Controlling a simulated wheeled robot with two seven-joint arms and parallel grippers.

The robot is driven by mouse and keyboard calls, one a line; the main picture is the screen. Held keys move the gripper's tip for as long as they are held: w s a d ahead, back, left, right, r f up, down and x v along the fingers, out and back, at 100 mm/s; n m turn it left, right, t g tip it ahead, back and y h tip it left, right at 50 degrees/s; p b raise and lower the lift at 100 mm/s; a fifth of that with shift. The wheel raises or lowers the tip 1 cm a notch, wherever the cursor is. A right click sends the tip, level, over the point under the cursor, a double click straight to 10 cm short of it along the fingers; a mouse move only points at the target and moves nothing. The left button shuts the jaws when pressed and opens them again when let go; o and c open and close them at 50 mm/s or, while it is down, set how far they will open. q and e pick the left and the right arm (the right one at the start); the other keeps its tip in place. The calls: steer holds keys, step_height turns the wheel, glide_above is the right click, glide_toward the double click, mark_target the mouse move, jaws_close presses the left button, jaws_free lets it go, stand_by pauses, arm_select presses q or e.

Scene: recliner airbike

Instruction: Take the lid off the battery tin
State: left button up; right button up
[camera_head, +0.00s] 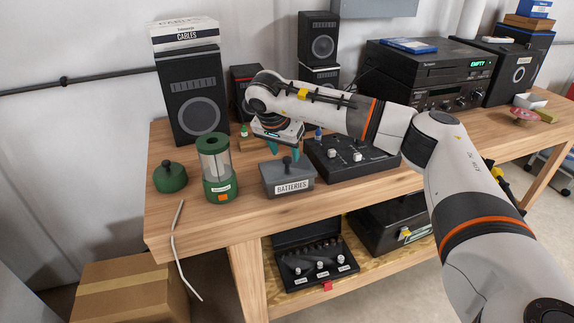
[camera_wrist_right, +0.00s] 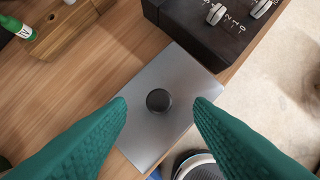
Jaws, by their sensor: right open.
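The battery tin (camera_head: 288,184) is a grey box labelled BATTERIES near the front edge of the wooden bench. Its lid (camera_head: 274,171) is on top, with a dark round knob (camera_head: 287,161). In the right wrist view the grey lid (camera_wrist_right: 172,78) and knob (camera_wrist_right: 158,100) lie below and between my fingers. My right gripper (camera_head: 284,151) is above the tin, pointing down, its green fingers apart; they also show in the wrist view (camera_wrist_right: 160,108). It appears empty. The fingertips hide part of the far side of the lid. My left gripper is not in view.
A black control box (camera_head: 350,157) with knobs sits close on the right. Speakers (camera_head: 193,97) stand behind.

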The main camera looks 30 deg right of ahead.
mark_target(287, 165)
steer(key=shift+x, duration=1.35)
jaws_close()
steer(key=shift+r, duration=0.15)
